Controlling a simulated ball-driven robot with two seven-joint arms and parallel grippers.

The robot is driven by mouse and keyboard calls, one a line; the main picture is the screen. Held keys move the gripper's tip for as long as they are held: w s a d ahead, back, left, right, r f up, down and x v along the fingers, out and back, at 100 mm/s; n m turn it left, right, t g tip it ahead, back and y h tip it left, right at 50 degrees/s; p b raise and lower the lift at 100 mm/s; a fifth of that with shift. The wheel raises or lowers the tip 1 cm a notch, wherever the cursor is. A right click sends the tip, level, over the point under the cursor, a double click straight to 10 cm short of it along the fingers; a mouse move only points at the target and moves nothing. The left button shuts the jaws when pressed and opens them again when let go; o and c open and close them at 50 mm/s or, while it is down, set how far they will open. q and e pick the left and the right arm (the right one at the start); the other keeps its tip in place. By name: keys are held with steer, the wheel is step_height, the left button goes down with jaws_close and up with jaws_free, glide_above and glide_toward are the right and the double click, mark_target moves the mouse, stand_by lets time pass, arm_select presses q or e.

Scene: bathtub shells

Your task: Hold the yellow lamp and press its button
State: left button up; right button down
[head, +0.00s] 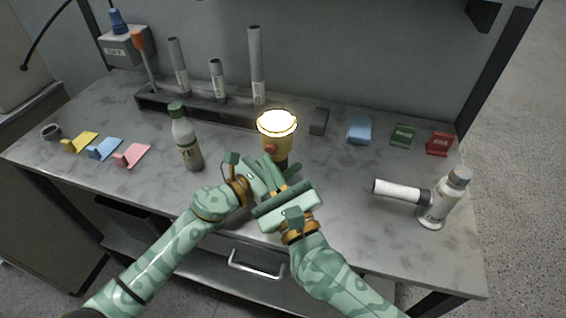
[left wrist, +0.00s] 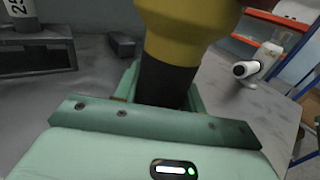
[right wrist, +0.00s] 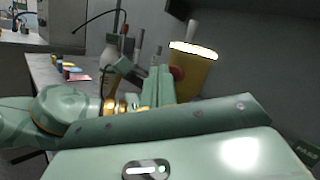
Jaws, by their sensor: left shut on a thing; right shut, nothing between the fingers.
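The yellow lamp (head: 277,138) stands upright near the middle of the bench in the head view, its round top glowing white. A red button (head: 270,149) is on its side. My left gripper (head: 283,166) is shut on the lamp's dark handle; the left wrist view shows the black handle (left wrist: 165,84) between the fingers under the yellow body (left wrist: 185,30). My right gripper (head: 268,184) is shut and empty, close in front of the lamp. In the right wrist view the lamp (right wrist: 197,72) and part of its red button (right wrist: 177,73) show just beyond my shut fingers (right wrist: 158,86); contact cannot be told.
A white bottle with a green cap (head: 187,140) stands left of the lamp. A rack (head: 205,108) with grey tubes is behind. A white bottle (head: 438,205) and a white cylinder (head: 398,190) are at right. Several coloured pieces lie along both sides. Bench front right is clear.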

steer(key=s+a, duration=0.2)
steer(key=s, duration=0.3)
steer(key=shift+s, duration=0.35)
arm_select(q)
steer(key=o, duration=1.2)
steer(key=shift+c, duration=0.2)
